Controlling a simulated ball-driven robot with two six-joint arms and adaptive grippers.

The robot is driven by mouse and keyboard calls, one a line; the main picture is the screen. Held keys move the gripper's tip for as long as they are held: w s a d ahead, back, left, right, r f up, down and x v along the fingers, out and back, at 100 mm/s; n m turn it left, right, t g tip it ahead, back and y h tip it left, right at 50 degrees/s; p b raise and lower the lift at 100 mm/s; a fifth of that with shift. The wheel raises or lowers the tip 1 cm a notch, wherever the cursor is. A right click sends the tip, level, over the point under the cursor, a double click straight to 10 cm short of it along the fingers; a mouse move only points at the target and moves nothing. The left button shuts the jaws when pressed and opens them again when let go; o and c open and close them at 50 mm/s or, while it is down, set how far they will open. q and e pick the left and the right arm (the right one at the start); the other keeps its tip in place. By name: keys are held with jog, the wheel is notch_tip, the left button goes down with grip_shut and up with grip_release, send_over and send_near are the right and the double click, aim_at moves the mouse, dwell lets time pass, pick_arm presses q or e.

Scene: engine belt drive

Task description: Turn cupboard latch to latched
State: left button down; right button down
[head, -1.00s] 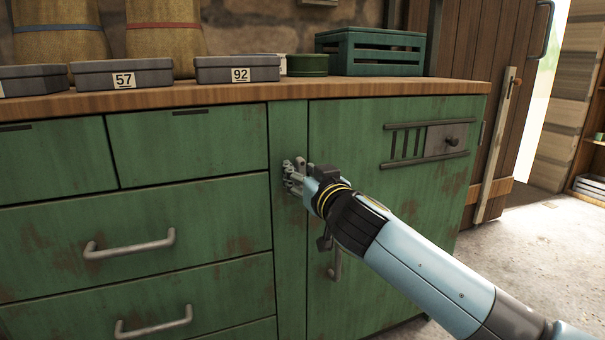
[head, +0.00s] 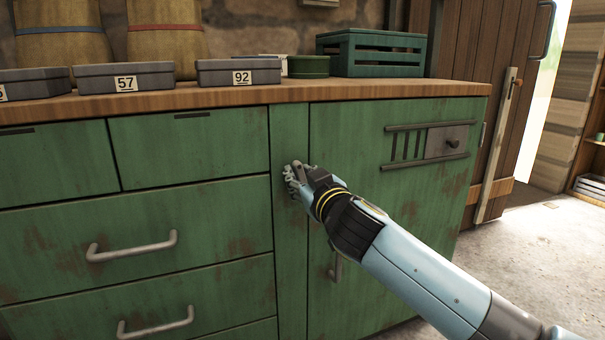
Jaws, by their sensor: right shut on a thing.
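The green cupboard door (head: 400,250) is closed, right of a narrow green post (head: 290,240). My right gripper (head: 296,178) is at the seam between post and door, in the upper half of the door's left edge. It is shut on the cupboard latch, which the fingers and wrist hide almost wholly, so its angle cannot be told. Another latch-like grey slide plate with a dark knob (head: 451,142) sits between bars at the door's upper right. My left gripper does not show.
The door's grey handle (head: 336,267) is partly behind my right arm. Drawers with grey handles (head: 132,248) fill the left. On the wooden worktop (head: 180,98) stand grey boxes (head: 124,78) and a green crate (head: 371,54). Open floor lies at the right.

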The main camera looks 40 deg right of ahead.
jog(key=n, duration=0.3)
jog(key=shift+a+n+p, duration=0.2)
jog(key=shift+n+p, duration=0.2)
jog(key=n, duration=0.3)
jog(key=shift+a+f+n+p, duration=0.1)
jog(key=shift+f+n+p, duration=0.05)
jog(key=shift+n+p, duration=0.2)
jog(key=n, duration=0.4)
jog(key=shift+w+a+f+p, duration=0.1)
jog(key=shift+f+p, duration=0.15)
jog(key=shift+p, duration=0.15)
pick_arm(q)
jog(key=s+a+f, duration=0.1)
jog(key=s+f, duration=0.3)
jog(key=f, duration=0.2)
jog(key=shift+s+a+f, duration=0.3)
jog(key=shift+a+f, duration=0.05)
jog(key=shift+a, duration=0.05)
pick_arm(e)
jog(key=shift+f+n, duration=0.2)
jog(key=shift+n, duration=1.45)
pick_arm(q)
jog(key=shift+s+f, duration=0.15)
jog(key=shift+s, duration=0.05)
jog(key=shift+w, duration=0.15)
